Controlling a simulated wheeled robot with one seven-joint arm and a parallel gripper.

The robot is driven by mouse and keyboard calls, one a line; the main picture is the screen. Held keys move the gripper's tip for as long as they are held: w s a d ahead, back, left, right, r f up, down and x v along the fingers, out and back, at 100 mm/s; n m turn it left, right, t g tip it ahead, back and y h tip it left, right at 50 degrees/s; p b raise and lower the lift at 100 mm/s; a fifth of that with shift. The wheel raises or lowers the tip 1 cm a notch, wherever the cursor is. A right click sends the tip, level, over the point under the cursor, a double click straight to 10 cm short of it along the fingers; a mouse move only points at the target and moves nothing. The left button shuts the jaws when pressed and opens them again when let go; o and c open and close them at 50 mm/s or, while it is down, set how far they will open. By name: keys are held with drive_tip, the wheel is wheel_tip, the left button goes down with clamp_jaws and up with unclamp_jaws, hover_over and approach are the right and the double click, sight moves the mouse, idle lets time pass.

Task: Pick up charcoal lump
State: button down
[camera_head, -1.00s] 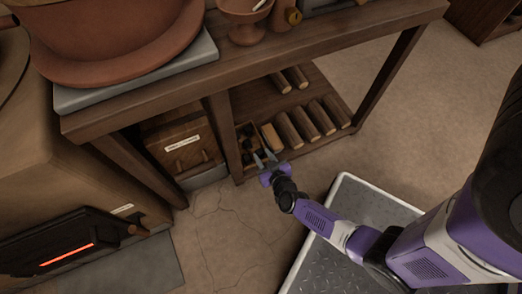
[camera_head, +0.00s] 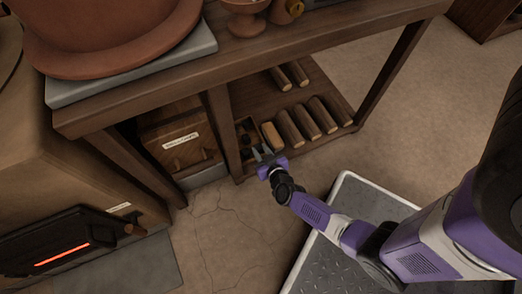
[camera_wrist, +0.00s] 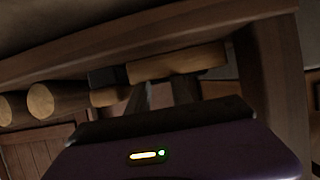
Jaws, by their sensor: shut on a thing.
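The held lump is small and dark and hardly shows between the fingers. In the wrist view the gripper's fingers (camera_wrist: 160,92) point at the shelf, and their tips and the lump cannot be made out clearly.
Cut logs (camera_head: 306,122) lie on the shelf just right of the box. The tabletop edge (camera_head: 300,50) hangs above, and a table leg (camera_head: 224,130) stands close left. A labelled wooden crate (camera_head: 178,140) and a stove with a glowing slot (camera_head: 62,254) are further left. Open floor (camera_head: 220,240) lies in front.

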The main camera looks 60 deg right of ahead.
wheel_tip(320, 180, up, 19)
drive_tip(key=p, duration=1.7)
drive_tip(key=shift+s+a+r, duration=0.2)
drive_tip(key=shift+s+a, duration=0.05)
